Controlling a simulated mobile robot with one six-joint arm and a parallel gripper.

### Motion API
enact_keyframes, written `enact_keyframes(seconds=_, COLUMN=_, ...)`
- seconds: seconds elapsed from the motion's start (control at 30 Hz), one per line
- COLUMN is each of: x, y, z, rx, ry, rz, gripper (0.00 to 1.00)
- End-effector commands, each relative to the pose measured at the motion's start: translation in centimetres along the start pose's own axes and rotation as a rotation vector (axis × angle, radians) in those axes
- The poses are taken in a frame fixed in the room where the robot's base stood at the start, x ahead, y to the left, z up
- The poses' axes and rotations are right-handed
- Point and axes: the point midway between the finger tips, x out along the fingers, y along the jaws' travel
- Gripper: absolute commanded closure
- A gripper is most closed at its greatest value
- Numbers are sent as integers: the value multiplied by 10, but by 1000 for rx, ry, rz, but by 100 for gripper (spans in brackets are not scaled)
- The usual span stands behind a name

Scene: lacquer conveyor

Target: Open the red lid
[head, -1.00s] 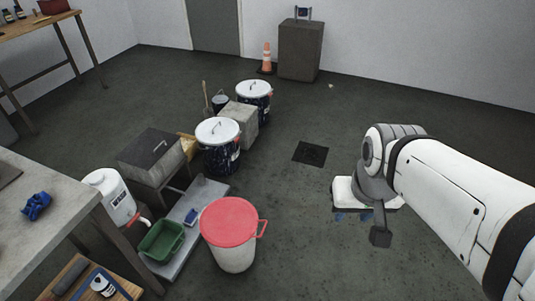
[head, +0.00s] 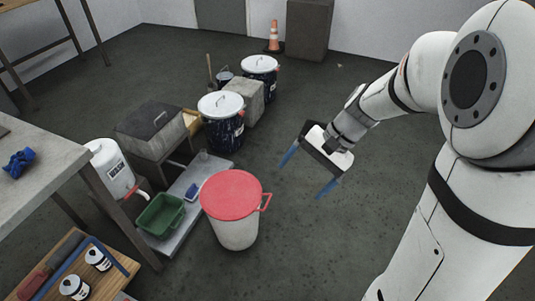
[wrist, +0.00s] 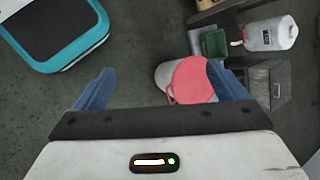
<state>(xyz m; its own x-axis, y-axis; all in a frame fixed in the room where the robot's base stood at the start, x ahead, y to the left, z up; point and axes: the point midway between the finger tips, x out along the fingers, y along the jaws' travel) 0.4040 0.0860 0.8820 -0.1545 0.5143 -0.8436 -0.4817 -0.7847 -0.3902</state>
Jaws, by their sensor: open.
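The red lid (head: 231,194) lies flat on a round white bucket (head: 236,234) on the floor, and it looks closed. A red handle sticks out at the lid's right edge. My gripper (head: 307,175) is in the air to the right of the bucket and apart from it, with its blue fingers spread and nothing between them. In the wrist view the red lid (wrist: 194,80) shows beyond the fingers, partly hidden by the right finger. The white bucket (wrist: 162,76) shows at the lid's left. My gripper (wrist: 157,82) is wide open there.
A grey platform (head: 207,186) with a green tub (head: 161,215) stands left of the bucket. White-lidded dark drums (head: 221,130) stand behind it. A table (head: 60,155) is at the left. The floor right of the bucket is clear.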

Motion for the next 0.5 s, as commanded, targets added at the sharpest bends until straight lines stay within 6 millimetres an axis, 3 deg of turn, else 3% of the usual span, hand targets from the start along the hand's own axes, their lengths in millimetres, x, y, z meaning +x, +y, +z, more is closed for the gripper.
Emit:
enact_keyframes(seconds=0.03, x=33, y=2, z=-24, rx=61, ry=-55, rz=-42, gripper=3)
enact_keyframes(seconds=0.3, x=139, y=-18, z=-120, rx=371, ry=-308, rz=-300, gripper=0)
enact_keyframes(seconds=0.5, x=223, y=-16, z=-202, rx=600, ry=-470, rz=-502, gripper=0)
